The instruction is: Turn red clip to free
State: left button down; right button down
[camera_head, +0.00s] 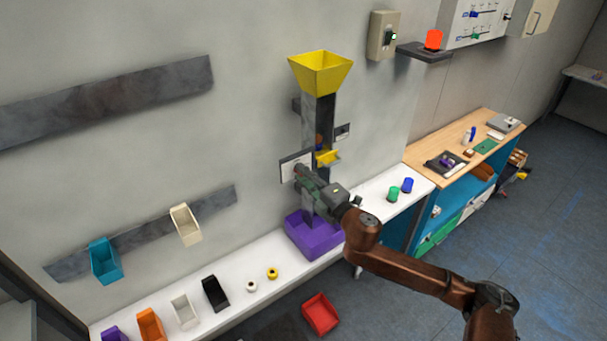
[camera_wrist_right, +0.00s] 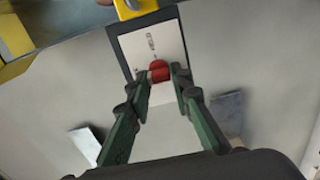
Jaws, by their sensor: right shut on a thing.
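The red clip (camera_wrist_right: 159,70) is a small red knob on a white panel with a dark frame (camera_wrist_right: 125,50) and small print, in the right wrist view. My right gripper (camera_wrist_right: 160,78) has its two green fingers shut on the red clip, one on each side. In the head view, my right gripper (camera_head: 302,174) reaches the white panel (camera_head: 289,166) on the wall, left of the dark vertical chute (camera_head: 312,125). The gripper hides the clip there. My left gripper is not in view.
A yellow funnel (camera_head: 320,72) tops the chute, and a purple bin (camera_head: 315,240) stands below on the white shelf. A small yellow tray (camera_head: 327,157) sits close to the gripper. Green (camera_head: 393,194) and blue (camera_head: 407,185) cylinders stand to the right. A red bin (camera_head: 320,314) lies lower down.

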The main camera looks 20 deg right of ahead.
dwell(0.3)
jog(key=c, duration=1.7)
grip_release()
jog(key=shift+c, duration=0.2)
jog(key=v, duration=1.2)
